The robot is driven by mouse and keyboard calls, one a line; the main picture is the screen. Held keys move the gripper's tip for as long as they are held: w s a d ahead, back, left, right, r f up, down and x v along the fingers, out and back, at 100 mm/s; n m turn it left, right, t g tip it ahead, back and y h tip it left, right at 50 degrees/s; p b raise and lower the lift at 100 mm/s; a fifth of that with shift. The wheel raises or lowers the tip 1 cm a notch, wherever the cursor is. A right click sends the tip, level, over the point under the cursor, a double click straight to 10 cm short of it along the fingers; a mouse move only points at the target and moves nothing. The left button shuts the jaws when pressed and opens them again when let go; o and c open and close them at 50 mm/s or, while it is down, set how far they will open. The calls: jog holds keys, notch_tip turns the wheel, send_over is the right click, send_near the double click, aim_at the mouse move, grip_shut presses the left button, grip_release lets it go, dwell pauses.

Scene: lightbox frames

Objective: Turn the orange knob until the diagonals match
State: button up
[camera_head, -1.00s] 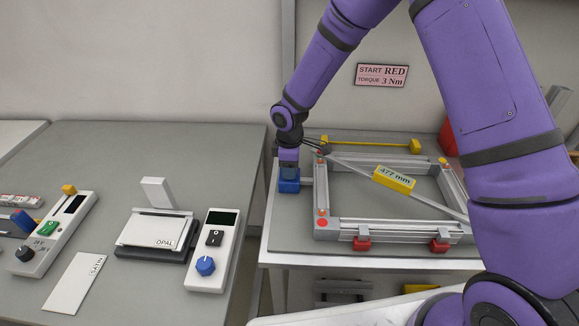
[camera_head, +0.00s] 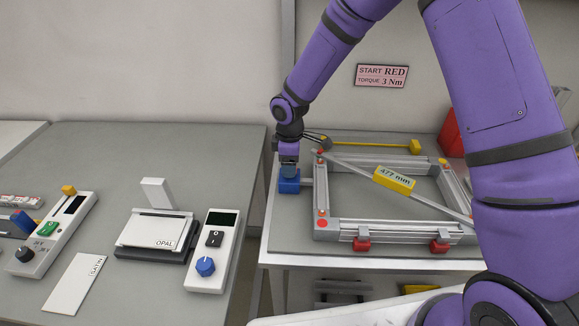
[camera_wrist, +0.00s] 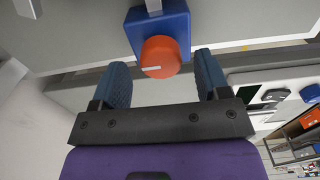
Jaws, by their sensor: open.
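The orange knob (camera_wrist: 160,57) shows in the wrist view on a blue block (camera_wrist: 181,20), with a pale mark on its face lying nearly level. My gripper (camera_wrist: 162,66) is open, one finger on each side of the knob's line, with clear gaps to it. In the head view my gripper (camera_head: 288,166) is just above the blue block (camera_head: 289,186) at the frame's left side; the knob is hidden there. The grey rectangular frame (camera_head: 385,226) has a diagonal bar (camera_head: 440,203) across it with a yellow label (camera_head: 394,179) reading 477 mm.
A pink sign (camera_head: 382,75) reads START RED, TORQUE 3 Nm. Red clamps (camera_head: 361,245) sit on the frame's front rail. A yellow-ended rod (camera_head: 415,146) lies behind it. The left table (camera_head: 120,150) holds control boxes, one with a blue knob (camera_head: 205,266).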

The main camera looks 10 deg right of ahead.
notch_tip(320, 180, up, 9)
dwell(0.3)
jog(key=shift+f, duration=0.1)
jog(key=s+d+r+m+t+h, duration=0.1)
jog(key=s+d+r+m, duration=0.3)
jog(key=s+d+r, duration=0.45)
jog(key=s+d+r+m+t, duration=0.25)
jog(key=d+r+m, duration=0.2)
jog(key=r, duration=0.75)
jog(key=s+d+r+m, duration=0.2)
jog(key=s+d, duration=0.1)
jog(key=s, duration=0.4)
jog(key=s+d+r+m+t, duration=0.1)
jog(key=s+d+r+m, duration=0.1)
jog(key=s, duration=0.4)
jog(key=s+d+r+m+y, duration=0.1)
jog(key=s+d+r+m, duration=0.1)
jog(key=s, duration=0.5)
jog(key=shift+s+d+r+m+t, duration=0.2)
jog(key=shift+s+d+m+t, duration=0.15)
jog(key=shift+d+m, duration=0.45)
